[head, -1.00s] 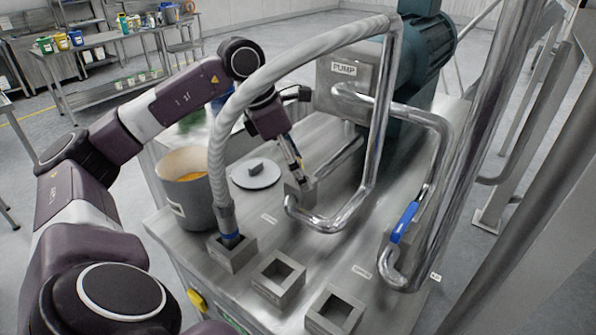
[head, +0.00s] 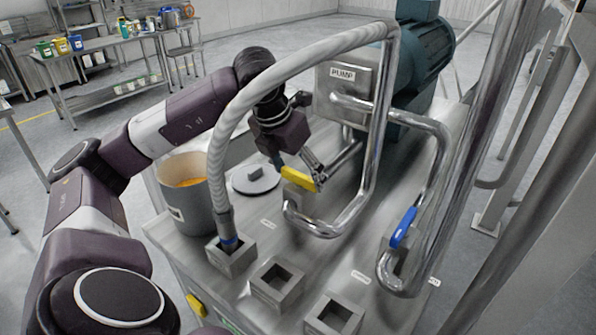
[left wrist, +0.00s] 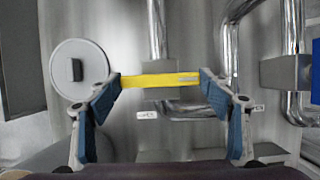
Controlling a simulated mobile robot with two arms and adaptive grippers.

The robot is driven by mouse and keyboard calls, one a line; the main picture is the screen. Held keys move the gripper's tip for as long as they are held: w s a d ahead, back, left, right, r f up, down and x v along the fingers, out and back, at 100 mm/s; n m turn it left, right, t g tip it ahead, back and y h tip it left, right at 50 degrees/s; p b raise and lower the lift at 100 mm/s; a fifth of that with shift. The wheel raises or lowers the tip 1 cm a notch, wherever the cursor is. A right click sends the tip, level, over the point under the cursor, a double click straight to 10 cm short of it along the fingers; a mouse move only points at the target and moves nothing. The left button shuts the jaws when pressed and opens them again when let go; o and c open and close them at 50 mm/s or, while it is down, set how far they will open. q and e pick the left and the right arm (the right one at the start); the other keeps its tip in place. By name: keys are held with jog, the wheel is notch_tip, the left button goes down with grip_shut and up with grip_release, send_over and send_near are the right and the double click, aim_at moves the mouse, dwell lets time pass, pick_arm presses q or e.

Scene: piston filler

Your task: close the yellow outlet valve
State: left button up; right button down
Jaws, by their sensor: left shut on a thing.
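The yellow outlet valve handle (head: 299,179) shows in the head view at the near end of my left gripper (head: 312,171), above the bent steel outlet pipe (head: 322,222). In the left wrist view the yellow handle (left wrist: 160,81) lies level across the gap between the two fingertips of my left gripper (left wrist: 160,86), with a fingertip at each end. The gripper is shut on it. The handle lies crosswise to the vertical pipe (left wrist: 156,30) behind it in that view. My right gripper is not in view.
A blue-handled valve (head: 403,228) sits on the right pipe. A ribbed hose (head: 222,130) arches close in front of my left arm. A pot with orange contents (head: 188,205), a round lid (head: 256,180) and square holders (head: 277,284) stand on the steel top.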

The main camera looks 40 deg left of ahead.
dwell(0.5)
pick_arm(q)
jog(key=o, duration=1.2)
jog(key=shift+c, duration=0.2)
jog(key=v, duration=1.2)
